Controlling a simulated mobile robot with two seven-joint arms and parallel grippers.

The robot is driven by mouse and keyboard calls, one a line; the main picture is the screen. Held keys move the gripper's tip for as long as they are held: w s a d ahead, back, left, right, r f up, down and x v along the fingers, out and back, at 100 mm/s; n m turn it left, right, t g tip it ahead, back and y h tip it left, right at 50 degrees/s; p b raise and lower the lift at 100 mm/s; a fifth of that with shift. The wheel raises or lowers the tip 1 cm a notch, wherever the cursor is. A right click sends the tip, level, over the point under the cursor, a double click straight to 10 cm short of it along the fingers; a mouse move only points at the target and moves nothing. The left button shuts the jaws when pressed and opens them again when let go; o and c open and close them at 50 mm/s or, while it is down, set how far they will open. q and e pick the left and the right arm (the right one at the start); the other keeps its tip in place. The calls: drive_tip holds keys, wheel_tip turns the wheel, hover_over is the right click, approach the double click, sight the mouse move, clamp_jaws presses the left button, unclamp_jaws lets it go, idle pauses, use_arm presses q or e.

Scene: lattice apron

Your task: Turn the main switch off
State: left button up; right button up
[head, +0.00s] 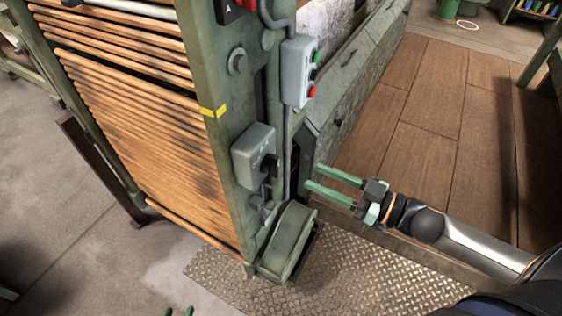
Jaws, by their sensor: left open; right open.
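A grey-green switch box (254,150) is mounted on the green machine post, with a dark handle (268,167) on its right side; it looks like the main switch. The handle's exact position is too small to tell. My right gripper (313,176) comes in from the right and is open and empty. Its two green fingers point left toward the handle, with a gap between them and the box. Of my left gripper (179,312), only two green fingertips show at the bottom edge, apart, well below the box; the rest is out of view.
A grey push-button box (299,71) with green and red buttons sits above the switch box, with a cable running along the post. Wooden slats (150,120) fill the machine's left side. A green foot housing (288,241) stands below, on checker plate (350,275).

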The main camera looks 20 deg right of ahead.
sight(278, 161)
drive_tip(key=x, duration=1)
drive_tip(key=shift+d, duration=0.1)
clamp_jaws()
idle(0.5)
